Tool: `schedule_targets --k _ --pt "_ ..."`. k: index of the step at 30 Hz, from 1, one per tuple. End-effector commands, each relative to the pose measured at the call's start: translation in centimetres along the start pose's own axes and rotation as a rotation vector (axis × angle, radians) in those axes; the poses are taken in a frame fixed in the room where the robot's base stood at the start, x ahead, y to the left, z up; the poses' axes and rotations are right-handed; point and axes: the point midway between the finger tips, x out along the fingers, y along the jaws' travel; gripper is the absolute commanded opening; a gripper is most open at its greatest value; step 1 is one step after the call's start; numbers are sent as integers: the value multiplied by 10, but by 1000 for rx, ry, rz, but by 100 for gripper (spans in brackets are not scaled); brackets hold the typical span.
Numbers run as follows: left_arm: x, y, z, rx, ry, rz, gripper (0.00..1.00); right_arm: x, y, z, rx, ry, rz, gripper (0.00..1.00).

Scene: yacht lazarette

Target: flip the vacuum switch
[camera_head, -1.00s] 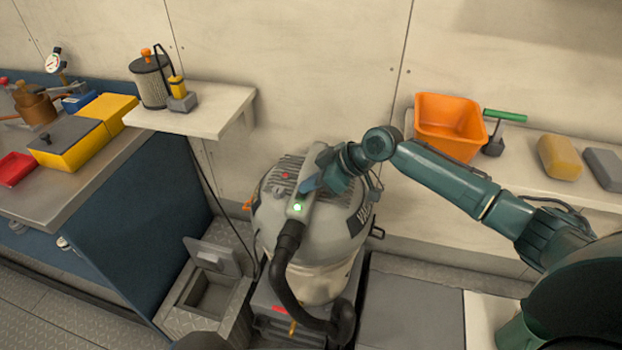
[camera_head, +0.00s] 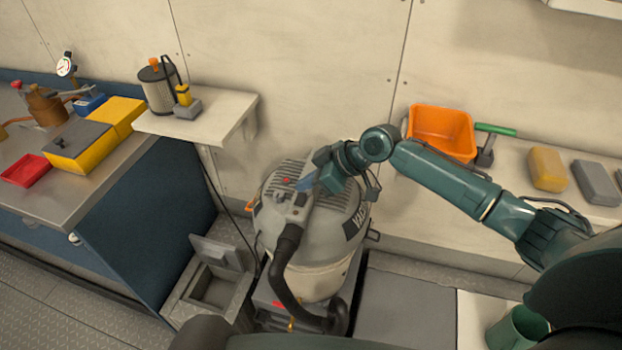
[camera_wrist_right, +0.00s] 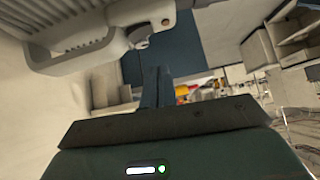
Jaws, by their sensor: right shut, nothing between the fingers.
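The switch itself is too small to make out. My right gripper (camera_head: 307,184) is shut and empty beside the top of this housing; I cannot tell whether it touches. In the right wrist view, its shut fingers (camera_wrist_right: 157,87) point past the vacuum's underlit housing (camera_wrist_right: 85,30). My left gripper is out of view.
A workbench (camera_head: 100,180) with yellow boxes is at left. A small shelf (camera_head: 222,115) holds a filter canister (camera_head: 158,88). An orange bin (camera_head: 441,132) sits on the right ledge behind my arm. An open floor hatch (camera_head: 213,287) lies left of the vacuum.

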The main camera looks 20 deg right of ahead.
Motion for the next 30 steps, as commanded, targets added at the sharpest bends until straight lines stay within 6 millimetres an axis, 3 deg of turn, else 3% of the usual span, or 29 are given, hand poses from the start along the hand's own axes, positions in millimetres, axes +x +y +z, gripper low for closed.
schedule_targets --k 6,12,18,30 --pt "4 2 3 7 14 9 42 -52 -7 7 -2 -4 7 0" --pt "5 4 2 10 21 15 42 -81 -13 7 -1 -3 5 0" --pt "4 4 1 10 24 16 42 -91 -15 6 0 -3 4 0" --pt "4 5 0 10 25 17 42 -91 -15 6 0 -2 3 0"
